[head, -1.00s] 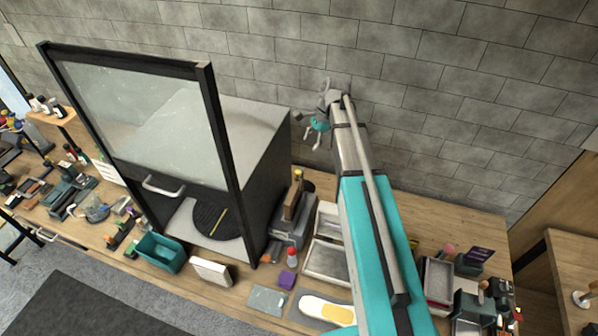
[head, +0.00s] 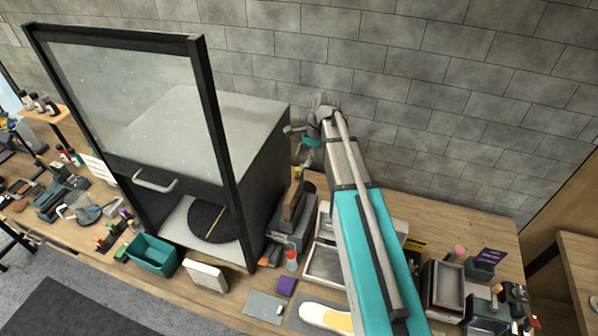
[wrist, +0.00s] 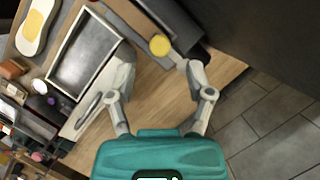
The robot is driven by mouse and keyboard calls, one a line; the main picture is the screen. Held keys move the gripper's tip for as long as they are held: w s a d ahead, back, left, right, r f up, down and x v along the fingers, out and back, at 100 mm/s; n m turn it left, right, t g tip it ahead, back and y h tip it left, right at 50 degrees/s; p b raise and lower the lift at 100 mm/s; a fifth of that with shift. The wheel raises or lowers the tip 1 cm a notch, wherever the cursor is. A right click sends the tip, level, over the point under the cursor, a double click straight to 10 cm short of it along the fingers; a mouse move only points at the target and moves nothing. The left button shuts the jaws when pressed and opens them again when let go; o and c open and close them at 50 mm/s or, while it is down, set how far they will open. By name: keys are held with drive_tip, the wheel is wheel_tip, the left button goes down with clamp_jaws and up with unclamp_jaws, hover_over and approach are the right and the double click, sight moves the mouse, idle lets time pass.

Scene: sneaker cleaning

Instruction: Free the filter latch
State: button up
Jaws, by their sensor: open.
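No part is plainly marked as the filter latch. A yellow round knob (wrist: 160,45) shows on a dark grey unit (wrist: 185,22) in the wrist view and may be it. In the head view the grey unit (head: 288,232) stands right of the black cabinet, with a brown upright piece and a small yellow top (head: 299,170). My gripper (head: 308,156) hangs just above and behind that unit. In the wrist view my gripper (wrist: 153,80) is open and empty, its right fingertip near the yellow knob. I cannot tell whether they touch.
The black cabinet (head: 262,165) with a raised glass door stands left of the gripper. The brick wall (head: 440,110) is close behind. Bare wood (wrist: 150,97) shows below the gripper.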

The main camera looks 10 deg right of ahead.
sight(298, 169)
drive_tip(key=shift+b+x, duration=1.65)
drive_tip(key=shift+x, duration=0.4)
clamp_jaws()
